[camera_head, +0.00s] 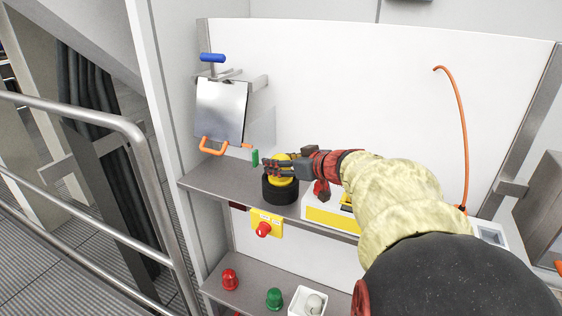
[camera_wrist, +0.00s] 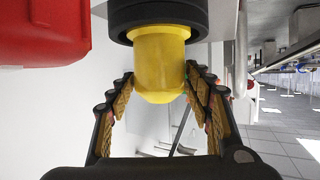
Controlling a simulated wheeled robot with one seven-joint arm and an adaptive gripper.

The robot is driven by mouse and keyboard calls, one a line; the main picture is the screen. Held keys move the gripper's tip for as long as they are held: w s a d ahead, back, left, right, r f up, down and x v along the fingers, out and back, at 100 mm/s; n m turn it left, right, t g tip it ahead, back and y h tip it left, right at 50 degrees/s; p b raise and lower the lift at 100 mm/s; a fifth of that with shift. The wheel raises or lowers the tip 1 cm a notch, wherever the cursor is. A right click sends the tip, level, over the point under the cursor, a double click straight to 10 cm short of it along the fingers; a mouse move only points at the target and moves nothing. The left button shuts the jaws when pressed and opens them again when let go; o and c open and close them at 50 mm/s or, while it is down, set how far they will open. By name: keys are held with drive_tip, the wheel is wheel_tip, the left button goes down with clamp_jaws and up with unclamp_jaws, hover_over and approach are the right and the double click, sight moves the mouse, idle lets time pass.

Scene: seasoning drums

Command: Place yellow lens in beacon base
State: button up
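The yellow lens (camera_wrist: 160,65) is a smooth dome between the two fingers of my gripper (camera_wrist: 160,75) in the wrist view. My gripper (camera_head: 276,166) reaches in from the right and partly hides the lens.
A yellow box with a red button (camera_head: 264,228) hangs at the shelf edge. A red lens (camera_head: 230,279), a green lens (camera_head: 274,298) and a white tray (camera_head: 300,307) sit on the lower shelf. A metal plate with an orange handle (camera_head: 212,147) stands behind left.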

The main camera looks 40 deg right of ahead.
drive_tip(key=shift+o, duration=1)
drive_tip(key=shift+r, duration=0.25)
drive_tip(key=v, duration=1.2)
